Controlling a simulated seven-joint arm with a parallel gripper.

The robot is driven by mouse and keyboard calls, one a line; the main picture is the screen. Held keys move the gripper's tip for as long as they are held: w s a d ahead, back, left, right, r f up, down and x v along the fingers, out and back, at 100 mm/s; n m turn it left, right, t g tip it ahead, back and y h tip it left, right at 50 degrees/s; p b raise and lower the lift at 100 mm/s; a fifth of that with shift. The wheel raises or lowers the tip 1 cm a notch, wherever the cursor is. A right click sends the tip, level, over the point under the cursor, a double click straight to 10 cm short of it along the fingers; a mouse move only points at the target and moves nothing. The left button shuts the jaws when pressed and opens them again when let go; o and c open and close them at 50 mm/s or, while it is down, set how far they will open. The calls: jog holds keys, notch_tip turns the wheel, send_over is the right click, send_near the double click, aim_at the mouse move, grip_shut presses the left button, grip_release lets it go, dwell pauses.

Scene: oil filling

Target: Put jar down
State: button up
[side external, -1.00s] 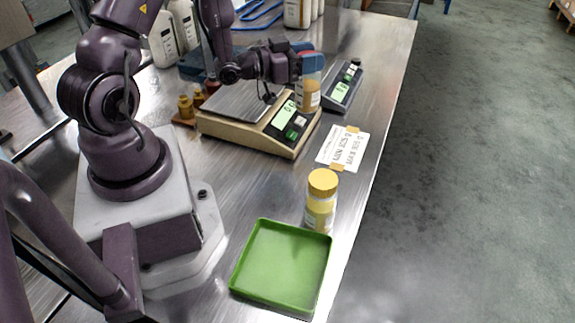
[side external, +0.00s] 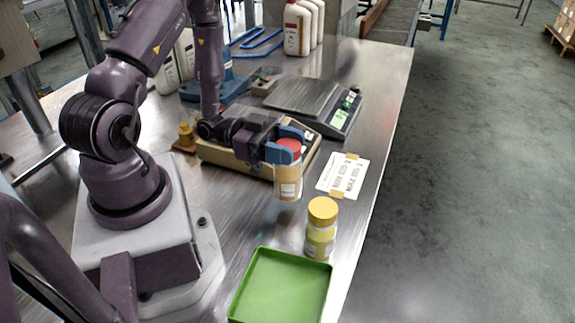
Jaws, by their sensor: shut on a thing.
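A jar with a red lid and a tan label (side external: 288,180) is in my gripper (side external: 288,146). The blue fingers are shut around the jar near its lid, and the jar is upright. It is in front of the beige scale (side external: 225,156), left of the paper sign. I cannot tell whether its base touches the table. A second jar with a yellow lid (side external: 321,235) stands on the table near the right edge, just behind the green tray (side external: 290,287). The tray is empty.
A paper sign (side external: 343,175) is taped on the table to the right. A second scale (side external: 303,97) stands behind the beige one. White bottles (side external: 297,28) stand at the back. Small brass weights (side external: 187,135) sit left of the beige scale. The table's right edge is close to the yellow-lidded jar.

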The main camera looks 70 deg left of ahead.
jog(key=shift+f, duration=2)
jog(key=o, duration=1.3)
jog(key=shift+o, duration=0.2)
jog(key=v, duration=1.2)
jog(key=shift+r, duration=0.2)
